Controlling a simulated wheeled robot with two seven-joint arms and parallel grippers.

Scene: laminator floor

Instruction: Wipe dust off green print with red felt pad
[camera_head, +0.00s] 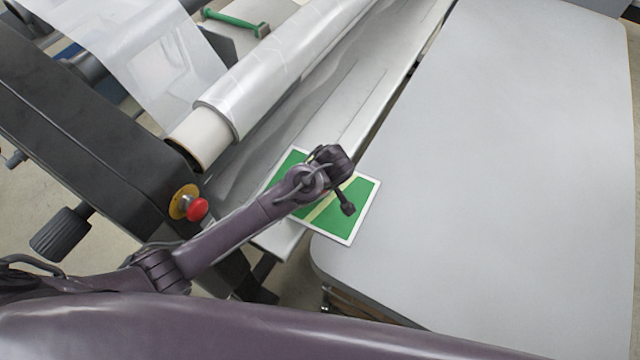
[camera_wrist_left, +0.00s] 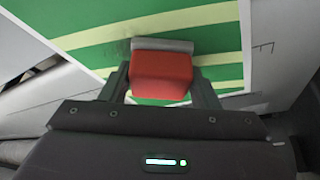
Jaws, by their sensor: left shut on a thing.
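The green print (camera_head: 364,194) has pale yellow stripes and a white border. It lies where the laminator's pale bed meets the grey table. My left arm reaches over it from the left and hides its middle. In the left wrist view, my left gripper (camera_wrist_left: 161,85) is shut on the red felt pad (camera_wrist_left: 160,76), a red block with a grey strip along its far edge. The pad is over the print (camera_wrist_left: 215,40), with the strip at or very near its surface. A faint dark smudge shows left of the strip. My right gripper is not in view.
A large clear film roll (camera_head: 275,70) lies left of the print. A red stop button (camera_head: 197,209) sits on the dark machine housing (camera_head: 85,150). A green-handled tool (camera_head: 235,22) lies at the back. The grey table (camera_head: 490,180) on the right is bare.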

